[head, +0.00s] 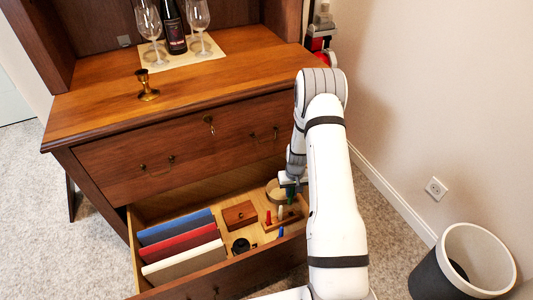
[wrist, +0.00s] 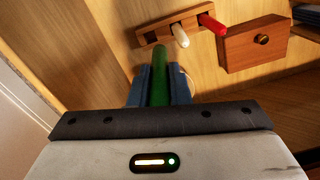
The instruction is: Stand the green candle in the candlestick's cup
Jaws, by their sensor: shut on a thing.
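The green candle (wrist: 159,72) is between the blue fingers of my gripper (wrist: 158,92) in the wrist view, and the fingers are shut on it. In the head view my gripper (head: 290,182) is low over the open lower drawer, with the green candle (head: 290,194) below it. Whether the candle's lower end touches anything is unclear. The brass candlestick (head: 147,86) stands upright on the hutch top, left of the middle, with nothing in its cup.
The open drawer holds a wooden rack (wrist: 187,24) with a white candle (wrist: 181,37) and a red candle (wrist: 212,24), a small wooden box (head: 240,214) and upright folders (head: 180,240). A bottle (head: 174,28) and glasses stand on a cloth behind the candlestick. The hutch top's front is clear.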

